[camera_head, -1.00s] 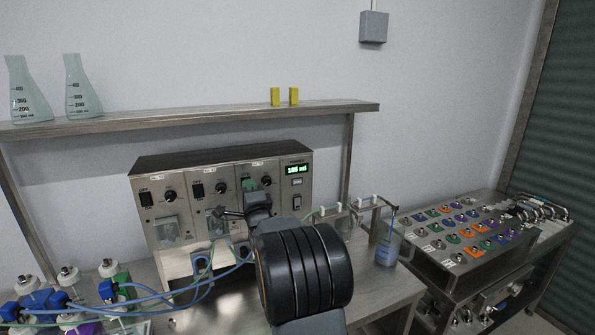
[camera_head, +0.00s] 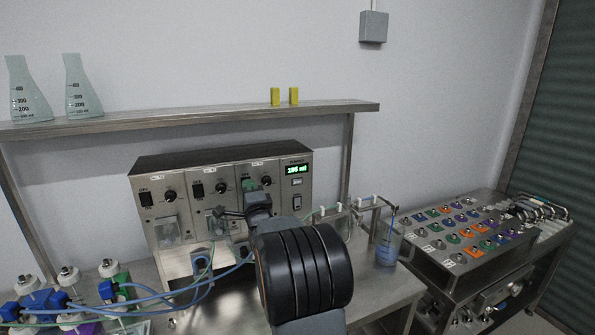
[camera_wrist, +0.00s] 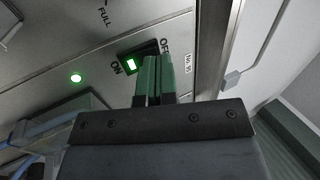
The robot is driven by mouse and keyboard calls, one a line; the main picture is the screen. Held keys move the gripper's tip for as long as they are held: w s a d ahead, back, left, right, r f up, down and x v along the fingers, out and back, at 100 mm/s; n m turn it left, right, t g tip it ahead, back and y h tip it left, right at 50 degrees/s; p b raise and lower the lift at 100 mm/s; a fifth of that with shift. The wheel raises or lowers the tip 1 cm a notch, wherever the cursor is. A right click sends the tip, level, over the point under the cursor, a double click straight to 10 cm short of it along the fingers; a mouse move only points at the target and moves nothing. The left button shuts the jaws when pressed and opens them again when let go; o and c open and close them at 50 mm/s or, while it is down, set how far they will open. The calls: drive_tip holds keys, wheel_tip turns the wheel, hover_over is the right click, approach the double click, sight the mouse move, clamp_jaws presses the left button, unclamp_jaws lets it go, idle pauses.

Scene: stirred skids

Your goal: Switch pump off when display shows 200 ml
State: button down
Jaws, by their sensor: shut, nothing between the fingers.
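The pump unit (camera_head: 183,163) is a grey metal panel with several modules. Its green display (camera_head: 297,169) reads what looks like 195 ml; the digits are small. The pump switch (camera_wrist: 131,66) shows in the wrist view as a black rocker with its ON side lit green. A green lamp (camera_wrist: 76,77) beside it is lit. My gripper (camera_wrist: 155,62) is shut and empty, its green fingertips at the OFF side of the switch, partly covering it. I cannot tell whether they touch. In the head view my gripper (camera_head: 249,184) hides this switch.
A beaker with blue liquid (camera_head: 386,254) stands right of the pump under a tube outlet. Blue tubes (camera_head: 175,293) run at front left near capped bottles. A shelf (camera_head: 190,115) with flasks is above. A button console (camera_head: 470,235) stands at right.

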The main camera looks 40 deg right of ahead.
drive_tip(key=shift+w+d, duration=0.1)
drive_tip(key=shift+w, duration=0.25)
idle(0.6)
drive_tip(key=shift+w, duration=0.15)
drive_tip(key=shift+b, duration=0.5)
drive_tip(key=shift+s+b, duration=0.35)
drive_tip(key=shift+s, duration=0.15)
drive_tip(key=s+a+b, duration=0.2)
drive_tip(key=s+b, duration=0.1)
drive_tip(key=s, duration=0.2)
drive_tip(key=shift+s+a, duration=0.25)
